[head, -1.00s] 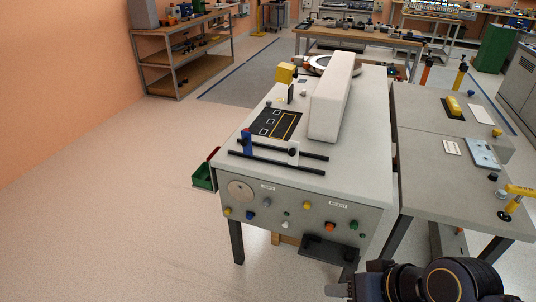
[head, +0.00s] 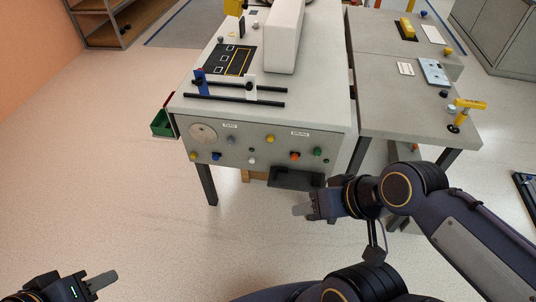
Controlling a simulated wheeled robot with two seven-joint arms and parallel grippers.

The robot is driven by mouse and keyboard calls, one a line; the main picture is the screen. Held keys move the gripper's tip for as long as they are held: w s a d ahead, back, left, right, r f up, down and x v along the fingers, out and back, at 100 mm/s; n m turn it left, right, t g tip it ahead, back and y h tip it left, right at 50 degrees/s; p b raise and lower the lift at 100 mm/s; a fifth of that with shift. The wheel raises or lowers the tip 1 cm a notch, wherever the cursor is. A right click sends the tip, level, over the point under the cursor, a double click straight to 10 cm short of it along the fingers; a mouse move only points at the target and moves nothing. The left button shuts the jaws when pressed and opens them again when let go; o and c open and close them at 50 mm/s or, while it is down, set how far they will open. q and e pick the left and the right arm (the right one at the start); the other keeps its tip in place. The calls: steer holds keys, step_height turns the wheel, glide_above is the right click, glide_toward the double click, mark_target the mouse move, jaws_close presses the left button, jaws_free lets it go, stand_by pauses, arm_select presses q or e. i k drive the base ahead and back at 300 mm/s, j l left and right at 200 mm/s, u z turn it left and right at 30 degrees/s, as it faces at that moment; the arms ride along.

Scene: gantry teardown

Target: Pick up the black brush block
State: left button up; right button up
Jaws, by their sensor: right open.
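I cannot clearly make out the black brush block. A small dark upright piece (head: 241,26) stands on the bench top behind the black panel, and I cannot tell whether it is the block. My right gripper (head: 303,209) is in front of the bench, below its front panel, with nothing visible in it; it is open. My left gripper (head: 103,281) is low at the bottom left, over the floor and away from the bench. Its fingers show nearly edge-on, so its opening is unclear.
The grey bench (head: 315,110) carries a white beam (head: 284,38), a black marked panel (head: 231,60) and two black rails (head: 230,98). A green bin (head: 162,124) hangs at its left. A black tray (head: 296,178) sticks out below the front panel. A second table (head: 395,100) stands right.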

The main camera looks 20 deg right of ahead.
mark_target(317, 178)
steer(key=z, duration=1.3)
steer(key=i+j+u, duration=0.15)
steer(key=i+u, duration=0.55)
steer(key=i, duration=0.1)
